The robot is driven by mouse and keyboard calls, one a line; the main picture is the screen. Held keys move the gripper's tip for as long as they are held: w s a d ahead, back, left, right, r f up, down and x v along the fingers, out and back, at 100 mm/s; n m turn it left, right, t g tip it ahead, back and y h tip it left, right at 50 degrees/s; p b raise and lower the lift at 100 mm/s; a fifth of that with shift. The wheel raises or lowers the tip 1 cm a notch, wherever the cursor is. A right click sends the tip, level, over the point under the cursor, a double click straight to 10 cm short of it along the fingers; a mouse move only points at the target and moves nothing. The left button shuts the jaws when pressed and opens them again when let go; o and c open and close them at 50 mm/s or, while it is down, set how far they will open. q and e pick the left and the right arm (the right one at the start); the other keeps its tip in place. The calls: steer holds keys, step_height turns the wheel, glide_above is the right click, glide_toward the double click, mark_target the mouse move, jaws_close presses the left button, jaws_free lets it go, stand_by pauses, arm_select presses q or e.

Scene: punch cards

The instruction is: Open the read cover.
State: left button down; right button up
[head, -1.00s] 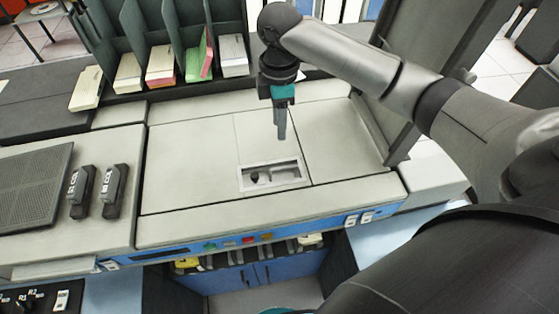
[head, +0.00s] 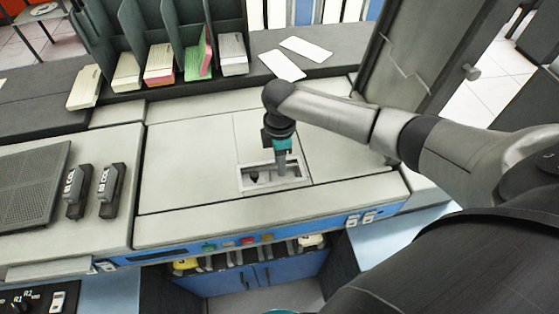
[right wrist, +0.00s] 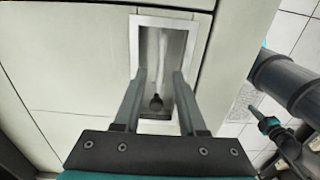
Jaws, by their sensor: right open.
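The machine's flat grey top (head: 185,165) is divided by thin seams and lies flat; I take the panel around the recess as the read cover. A rectangular recess with a pale rim (head: 272,187) is set near its front edge. Inside it is a small dark knob (head: 254,178). My right gripper (head: 282,172) points down at the recess, right of the knob. In the right wrist view its open fingers (right wrist: 160,74) reach over the recess, whose pale rim (right wrist: 165,20) shows beyond, with the knob (right wrist: 156,103) between them. Contact cannot be told. My left gripper is out of view.
An upright panel (head: 425,60) with a round knob stands at the right. Card stacks (head: 160,65) sit in a dark green rack at the back left. Loose white cards (head: 282,65) lie behind the machine. Coloured buttons (head: 248,240) line the front edge.

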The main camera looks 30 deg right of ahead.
steer(key=shift+c, duration=0.3)
jaws_close()
stand_by(1.2)
